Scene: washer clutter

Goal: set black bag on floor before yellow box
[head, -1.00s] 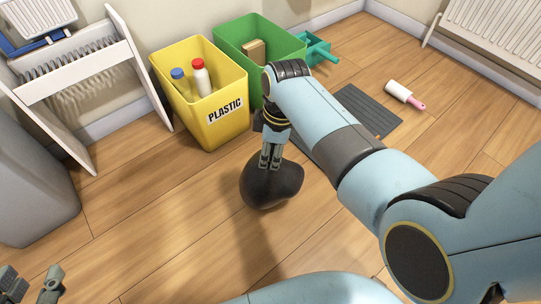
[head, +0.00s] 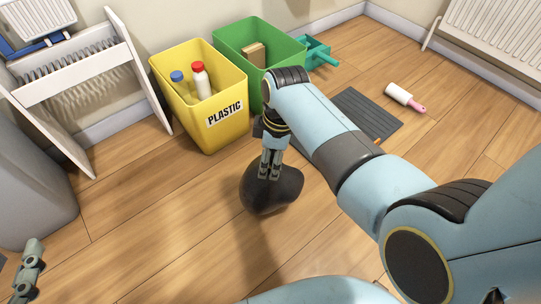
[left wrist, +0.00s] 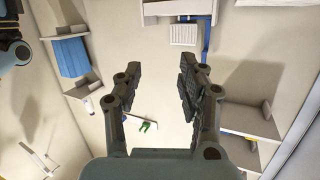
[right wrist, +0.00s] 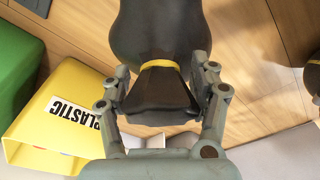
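The black bag (head: 272,190) is in front of the yellow box (head: 221,134) marked PLASTIC, low at the floor. I cannot tell whether it rests on the floor or hangs just above it. My right gripper (head: 270,176) comes down on it from above. In the right wrist view the bag (right wrist: 160,30) has a yellow tie, and its gathered neck lies between the fingers of my right gripper (right wrist: 163,80), which are closed around it. My left gripper (left wrist: 160,66) is open and empty. Part of it shows at the lower left of the head view.
The yellow box holds two bottles (head: 201,80). A green box (head: 230,40) stands behind it to the right. A dark grey mat (head: 365,112) and a lint roller (head: 402,95) lie at right. A grey bin (head: 35,190) stands at left; floor between is clear.

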